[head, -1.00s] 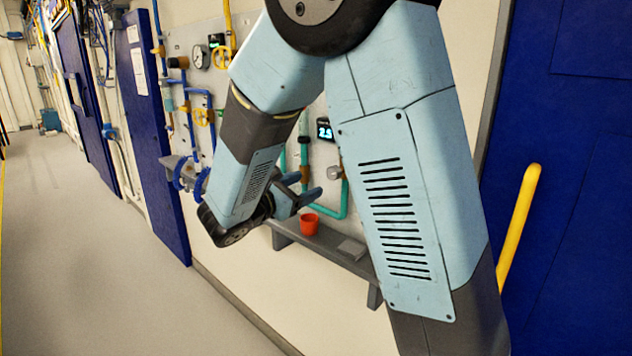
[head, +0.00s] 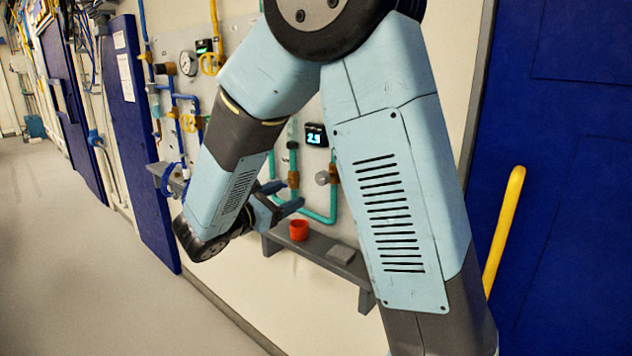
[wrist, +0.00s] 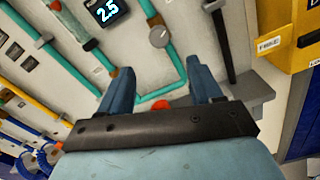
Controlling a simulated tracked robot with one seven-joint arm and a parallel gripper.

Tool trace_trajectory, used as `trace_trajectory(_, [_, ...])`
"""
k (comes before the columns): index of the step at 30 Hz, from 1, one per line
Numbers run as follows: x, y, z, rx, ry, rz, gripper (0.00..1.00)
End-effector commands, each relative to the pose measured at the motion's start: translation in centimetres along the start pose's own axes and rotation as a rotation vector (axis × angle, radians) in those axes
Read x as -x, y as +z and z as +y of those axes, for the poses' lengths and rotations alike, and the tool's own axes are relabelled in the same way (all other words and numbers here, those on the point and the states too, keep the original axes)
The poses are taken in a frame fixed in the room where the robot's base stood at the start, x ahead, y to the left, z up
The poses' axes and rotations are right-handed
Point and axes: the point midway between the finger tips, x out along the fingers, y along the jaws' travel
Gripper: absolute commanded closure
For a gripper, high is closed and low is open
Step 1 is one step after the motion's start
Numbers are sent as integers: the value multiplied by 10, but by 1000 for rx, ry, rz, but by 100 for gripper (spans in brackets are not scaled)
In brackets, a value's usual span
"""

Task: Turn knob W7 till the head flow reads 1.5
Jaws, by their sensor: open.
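A round grey knob (head: 322,177) sits on a teal pipe on the wall panel; it also shows in the wrist view (wrist: 160,37). I cannot read a W7 label on it. A dark display (head: 316,135) above it reads 2.5, clearest in the wrist view (wrist: 107,11). My gripper (head: 293,193) is open and empty, left of and below the knob in the head view. In the wrist view my gripper (wrist: 160,70) has its blue fingers apart, with the knob beyond the fingertips and not touched.
A grey shelf (head: 320,254) below the panel holds an orange-red cup (head: 299,230) and a flat grey block (head: 341,253). Yellow and blue pipes with valves and a gauge (head: 188,63) are to the left. In the wrist view a yellow box (wrist: 276,45) is at right.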

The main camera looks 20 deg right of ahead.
Motion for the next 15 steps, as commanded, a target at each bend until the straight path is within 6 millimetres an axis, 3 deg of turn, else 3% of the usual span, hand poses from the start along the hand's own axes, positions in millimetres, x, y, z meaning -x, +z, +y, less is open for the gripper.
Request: trace_trajectory(15, [2, 4, 1, -42, 0, 1, 36])
